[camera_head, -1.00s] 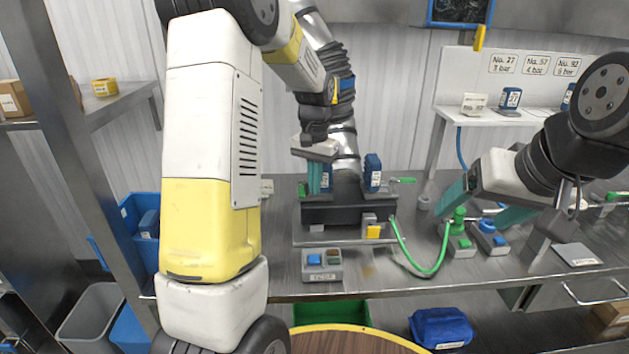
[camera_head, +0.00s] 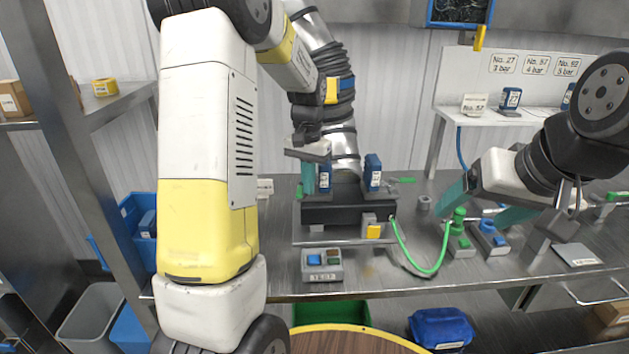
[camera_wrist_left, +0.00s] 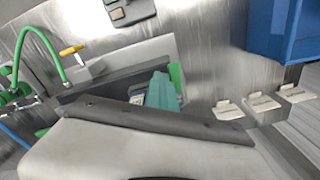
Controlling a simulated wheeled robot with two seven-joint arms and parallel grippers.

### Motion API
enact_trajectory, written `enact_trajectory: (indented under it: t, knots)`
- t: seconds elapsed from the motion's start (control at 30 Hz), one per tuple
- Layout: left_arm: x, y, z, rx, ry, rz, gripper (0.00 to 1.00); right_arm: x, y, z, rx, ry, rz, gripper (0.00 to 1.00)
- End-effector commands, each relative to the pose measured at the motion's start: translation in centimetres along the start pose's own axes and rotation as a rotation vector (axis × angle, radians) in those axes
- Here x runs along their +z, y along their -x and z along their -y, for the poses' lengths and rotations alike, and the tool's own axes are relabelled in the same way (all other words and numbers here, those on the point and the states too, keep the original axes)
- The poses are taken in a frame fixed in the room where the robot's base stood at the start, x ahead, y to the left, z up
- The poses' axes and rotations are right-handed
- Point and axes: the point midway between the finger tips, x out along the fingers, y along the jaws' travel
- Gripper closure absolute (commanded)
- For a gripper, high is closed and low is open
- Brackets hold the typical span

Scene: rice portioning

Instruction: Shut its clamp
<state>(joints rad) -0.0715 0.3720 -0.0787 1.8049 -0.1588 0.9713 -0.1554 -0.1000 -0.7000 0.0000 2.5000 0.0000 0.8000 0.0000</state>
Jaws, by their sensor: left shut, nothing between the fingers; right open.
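A dark fixture block (camera_head: 335,214) stands on a metal plate at the middle of the bench. Two blue labelled units (camera_head: 373,172) stand on it, the left one partly hidden by my gripper. A green clamp lever (camera_head: 299,191) shows at the block's left end; another green lever (camera_head: 404,180) sticks out at the right. My left gripper (camera_head: 309,191) is shut and empty, fingers down beside the left unit and lever. In the left wrist view its teal fingers (camera_wrist_left: 162,92) overlap a green part (camera_wrist_left: 177,79); contact cannot be told. My right gripper (camera_head: 490,205) is open near a green-topped valve (camera_head: 459,215).
A green hose (camera_head: 428,269) loops from the fixture's right side, near a yellow knob (camera_head: 373,232). A small button box (camera_head: 321,265) stands in front. Blue bins (camera_head: 137,215) are at the left. White label cards lie on the bench in the left wrist view (camera_wrist_left: 263,102).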

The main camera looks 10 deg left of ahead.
Motion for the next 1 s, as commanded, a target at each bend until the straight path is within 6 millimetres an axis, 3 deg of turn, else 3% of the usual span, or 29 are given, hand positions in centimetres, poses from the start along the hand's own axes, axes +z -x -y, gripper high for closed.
enact_trajectory:
  t: [1.0]
  knots:
    - [1.3,0.0,2.5,-0.001,0.001,0.001,1.00,0.0,0.0,0.0,0.000,0.000,0.000,0.20]
